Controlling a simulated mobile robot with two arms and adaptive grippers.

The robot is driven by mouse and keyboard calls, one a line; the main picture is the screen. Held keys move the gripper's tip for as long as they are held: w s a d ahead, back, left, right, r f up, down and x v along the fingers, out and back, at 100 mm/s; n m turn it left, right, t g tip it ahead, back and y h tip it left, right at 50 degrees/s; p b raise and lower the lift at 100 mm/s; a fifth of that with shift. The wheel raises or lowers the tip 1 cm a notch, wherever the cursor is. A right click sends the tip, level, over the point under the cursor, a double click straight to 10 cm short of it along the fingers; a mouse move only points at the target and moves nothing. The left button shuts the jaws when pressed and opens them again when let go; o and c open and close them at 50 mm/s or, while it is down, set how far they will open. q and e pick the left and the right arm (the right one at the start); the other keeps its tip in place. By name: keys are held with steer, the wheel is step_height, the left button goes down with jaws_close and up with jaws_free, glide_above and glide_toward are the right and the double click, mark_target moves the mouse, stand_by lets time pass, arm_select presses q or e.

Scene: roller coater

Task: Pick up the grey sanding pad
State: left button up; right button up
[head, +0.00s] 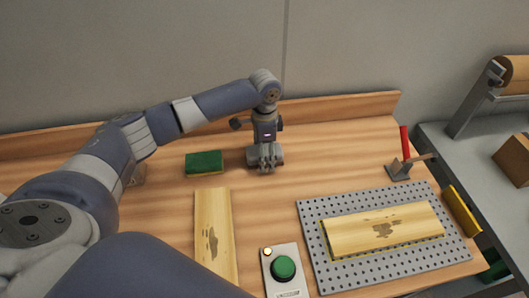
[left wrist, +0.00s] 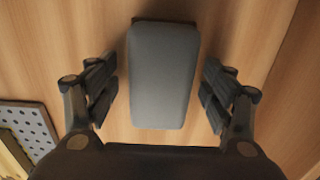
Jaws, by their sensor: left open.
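The grey sanding pad (left wrist: 163,75) is a rounded grey block on the wooden bench, seen from above in the left wrist view. My left gripper (left wrist: 158,88) is open, with one finger on each side of the pad and a visible gap on both sides. In the head view my left gripper (head: 265,163) points down at the back middle of the bench. There it largely hides the pad, and I cannot make the pad out clearly from the fingers. My right gripper is not in view.
A green pad (head: 204,163) lies left of the gripper. A stained board (head: 213,235) and a green button box (head: 283,270) are in front. A perforated plate (head: 312,225) holding another board, and a red-handled tool (head: 404,150), are at right. A wooden ledge (head: 335,110) runs behind.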

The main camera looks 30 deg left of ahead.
arm_select(q)
steer(key=c, duration=1.2)
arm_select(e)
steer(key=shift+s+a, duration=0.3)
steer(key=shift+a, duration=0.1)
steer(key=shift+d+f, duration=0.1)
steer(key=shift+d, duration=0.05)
arm_select(q)
steer(key=shift+r, duration=0.15)
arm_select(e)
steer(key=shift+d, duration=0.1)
